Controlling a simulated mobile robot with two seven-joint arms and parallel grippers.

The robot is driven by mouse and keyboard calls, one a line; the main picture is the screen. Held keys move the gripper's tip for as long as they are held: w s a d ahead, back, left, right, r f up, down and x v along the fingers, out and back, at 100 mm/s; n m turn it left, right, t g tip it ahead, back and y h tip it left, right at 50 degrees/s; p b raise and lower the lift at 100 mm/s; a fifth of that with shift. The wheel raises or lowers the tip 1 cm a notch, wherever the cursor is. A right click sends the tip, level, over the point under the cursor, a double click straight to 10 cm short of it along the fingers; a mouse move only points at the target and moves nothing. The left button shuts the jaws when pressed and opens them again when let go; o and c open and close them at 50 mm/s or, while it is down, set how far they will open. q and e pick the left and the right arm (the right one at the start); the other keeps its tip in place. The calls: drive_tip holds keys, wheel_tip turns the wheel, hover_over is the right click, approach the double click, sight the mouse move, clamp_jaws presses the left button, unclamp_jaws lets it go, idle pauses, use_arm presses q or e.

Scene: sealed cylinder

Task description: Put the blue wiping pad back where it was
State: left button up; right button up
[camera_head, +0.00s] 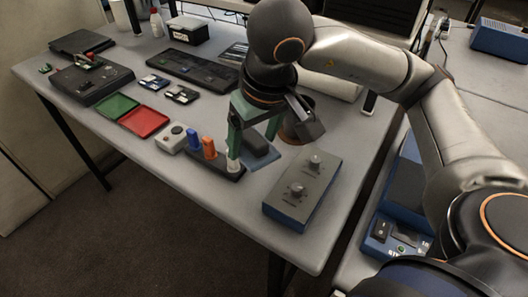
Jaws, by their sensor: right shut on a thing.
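The blue wiping pad (262,155) is a dark blue block near the middle of the table, low at the tabletop. My right gripper (252,148) comes down over it from above, with its green fingers set wide apart and shut on the pad. The gripper partly covers the pad. I cannot tell whether the pad touches the table or is slightly raised. My left gripper is not in view.
A dark rack (225,170) with blue, orange and white pieces stands close left of the pad. A two-knob box (303,190) stands to the front right. Green (118,106) and red (144,121) trays lie farther left. The front table strip is bare.

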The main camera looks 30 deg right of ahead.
drive_tip(key=w+d+f, duration=0.1)
drive_tip(key=f, duration=0.2)
drive_tip(key=w+d+f, duration=0.2)
drive_tip(key=f, duration=0.1)
drive_tip(key=w+d+f, duration=0.1)
drive_tip(key=d+f, duration=0.1)
drive_tip(key=f, duration=0.1)
drive_tip(key=shift+w+d+f+p, duration=0.1)
drive_tip(key=shift+w+f+p, duration=0.05)
drive_tip(key=shift+f+p, duration=0.25)
drive_tip(key=shift+f+b, duration=0.6)
drive_tip(key=shift+b, duration=0.25)
drive_tip(key=o, duration=1.2)
drive_tip(key=shift+r, duration=0.1)
